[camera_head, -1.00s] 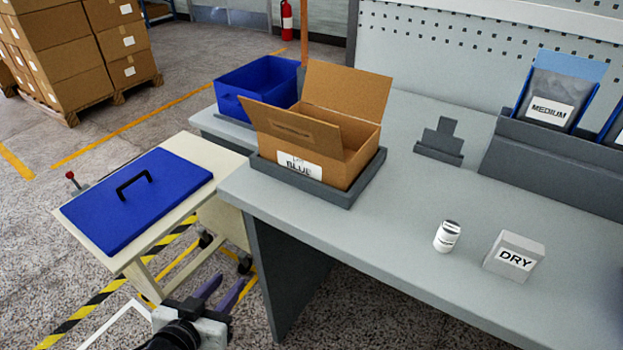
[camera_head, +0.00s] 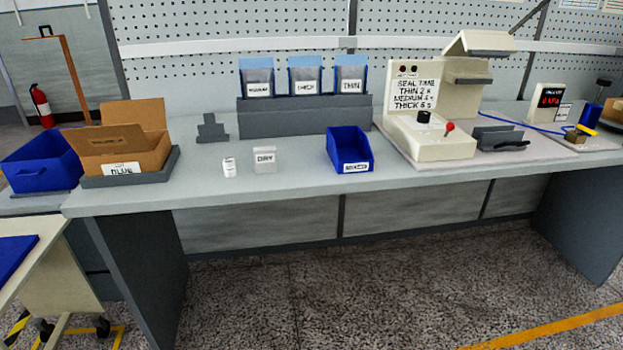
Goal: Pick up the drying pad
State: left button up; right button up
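A small pale grey block labelled "DRY" (camera_head: 264,160) stands upright on the grey workbench (camera_head: 210,186). It looks like the drying pad, or a holder for it; I cannot tell which.
To the left are an open cardboard box (camera_head: 150,150) in a dark tray and a blue crate (camera_head: 42,160). A blue bin (camera_head: 348,150) stands right of the block. Pouches stand in a grey rack (camera_head: 300,118) behind. A sealing machine (camera_head: 430,135) stands further right.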

aim_at(265, 158)
jog(key=u, duration=0.75)
jog(key=i, duration=1.7)
jog(key=z, duration=2.05)
jog(key=k, duration=0.45)
